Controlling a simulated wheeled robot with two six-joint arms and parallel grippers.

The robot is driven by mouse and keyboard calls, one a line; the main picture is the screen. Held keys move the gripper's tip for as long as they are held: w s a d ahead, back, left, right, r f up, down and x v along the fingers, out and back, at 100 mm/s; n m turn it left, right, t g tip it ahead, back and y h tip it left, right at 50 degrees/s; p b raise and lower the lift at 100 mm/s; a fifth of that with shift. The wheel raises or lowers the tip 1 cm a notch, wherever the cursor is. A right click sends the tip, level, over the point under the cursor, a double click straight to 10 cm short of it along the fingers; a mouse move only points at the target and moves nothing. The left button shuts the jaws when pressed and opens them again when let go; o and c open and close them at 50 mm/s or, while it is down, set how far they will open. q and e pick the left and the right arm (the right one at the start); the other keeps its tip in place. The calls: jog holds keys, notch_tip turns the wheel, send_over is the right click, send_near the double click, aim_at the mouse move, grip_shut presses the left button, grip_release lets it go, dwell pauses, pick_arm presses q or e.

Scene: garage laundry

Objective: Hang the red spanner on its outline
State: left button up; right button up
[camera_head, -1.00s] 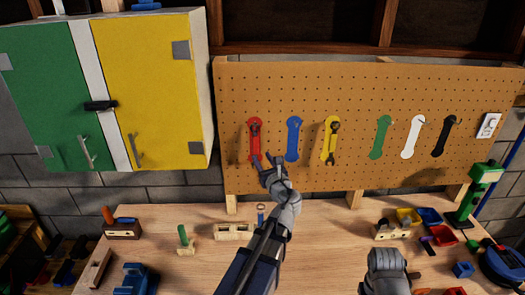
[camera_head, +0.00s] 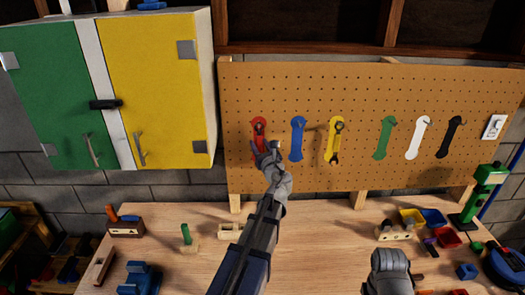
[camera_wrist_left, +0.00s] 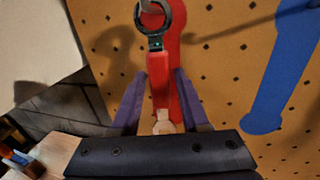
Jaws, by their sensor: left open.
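The red spanner (camera_wrist_left: 160,75) hangs in the left wrist view with its dark ring end around a metal hook, in front of the red outline (camera_wrist_left: 190,112) on the pegboard. Its red handle points down between the fingers of my left gripper (camera_wrist_left: 160,90), which are open with a gap on each side. In the head view the red outline (camera_head: 259,128) is the leftmost one, and my left gripper (camera_head: 266,149) is at its lower part, hiding some of it. My right gripper (camera_head: 389,268) is low over the bench; its fingers cannot be made out.
The pegboard (camera_head: 300,90) also has blue (camera_head: 297,138), yellow, green, white and black outlines; a spanner (camera_head: 336,143) hangs on the yellow one. A green and yellow cabinet (camera_head: 155,90) stands close on the left. Blocks and small bins lie on the workbench (camera_head: 320,240).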

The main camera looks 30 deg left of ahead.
pick_arm(q)
jog(key=shift+a, duration=0.1)
grip_shut()
dwell(0.3)
dwell(0.6)
